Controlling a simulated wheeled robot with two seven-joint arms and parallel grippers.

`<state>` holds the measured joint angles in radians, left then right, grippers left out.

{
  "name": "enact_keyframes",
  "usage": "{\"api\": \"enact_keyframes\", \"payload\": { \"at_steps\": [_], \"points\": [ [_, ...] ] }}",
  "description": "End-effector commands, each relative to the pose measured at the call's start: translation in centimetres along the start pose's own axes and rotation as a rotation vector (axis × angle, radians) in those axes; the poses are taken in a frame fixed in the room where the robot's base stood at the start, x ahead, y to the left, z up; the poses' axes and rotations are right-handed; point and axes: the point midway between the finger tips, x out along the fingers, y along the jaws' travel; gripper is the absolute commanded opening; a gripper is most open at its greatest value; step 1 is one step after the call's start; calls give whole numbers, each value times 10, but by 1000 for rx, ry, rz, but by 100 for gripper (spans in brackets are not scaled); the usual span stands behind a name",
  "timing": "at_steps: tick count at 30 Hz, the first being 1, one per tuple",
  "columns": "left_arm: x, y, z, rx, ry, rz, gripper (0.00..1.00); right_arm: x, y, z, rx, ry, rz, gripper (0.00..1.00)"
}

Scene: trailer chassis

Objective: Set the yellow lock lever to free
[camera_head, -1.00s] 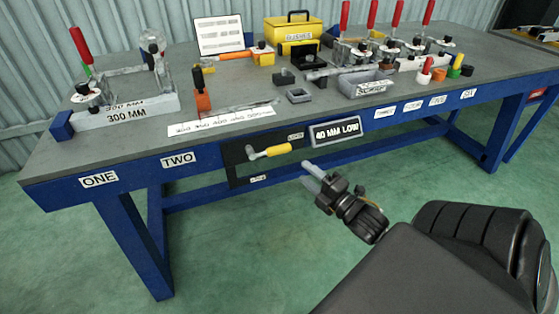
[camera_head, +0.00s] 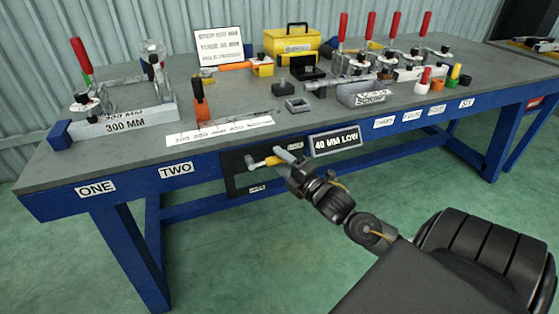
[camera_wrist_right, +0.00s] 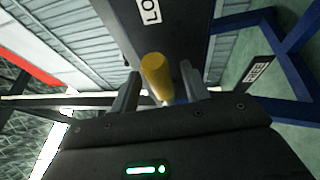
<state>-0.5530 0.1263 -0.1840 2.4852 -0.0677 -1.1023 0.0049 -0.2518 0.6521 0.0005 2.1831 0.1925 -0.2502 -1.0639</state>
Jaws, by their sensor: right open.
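The yellow lock lever (camera_head: 272,161) sits on a dark panel (camera_head: 236,178) on the bench's blue front rail. It points roughly sideways to the right from its grey pivot, toward the upper label. My right gripper (camera_head: 285,156) is at the lever's free end and hides part of it. In the right wrist view, the lever's yellow end (camera_wrist_right: 154,72) shows between the two spread fingers of the open right gripper (camera_wrist_right: 156,84). I cannot tell whether either finger touches it. The FREE label (camera_wrist_right: 258,71) shows at the right there. My left gripper is out of view.
A "40 MM LOW" sign (camera_head: 335,141) is on the rail just right of the lever. The floor in front is clear.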

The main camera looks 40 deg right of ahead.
Motion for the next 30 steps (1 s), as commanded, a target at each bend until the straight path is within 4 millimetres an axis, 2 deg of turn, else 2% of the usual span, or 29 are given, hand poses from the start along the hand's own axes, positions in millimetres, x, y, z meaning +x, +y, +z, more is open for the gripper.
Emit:
{"api": "enact_keyframes", "payload": {
  "at_steps": [4, 12, 22, 30],
  "points": [
    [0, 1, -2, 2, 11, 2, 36, 7, 0, 0, 0, 0, -1, 46],
    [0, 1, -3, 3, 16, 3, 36, 8, 0, 0, 0, 0, -1, 45],
    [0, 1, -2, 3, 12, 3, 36, 8, 0, 0, 0, 0, -1, 2],
    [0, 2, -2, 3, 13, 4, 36, 8, -1, -1, 5, 1, 2, 0]
  ]
}}
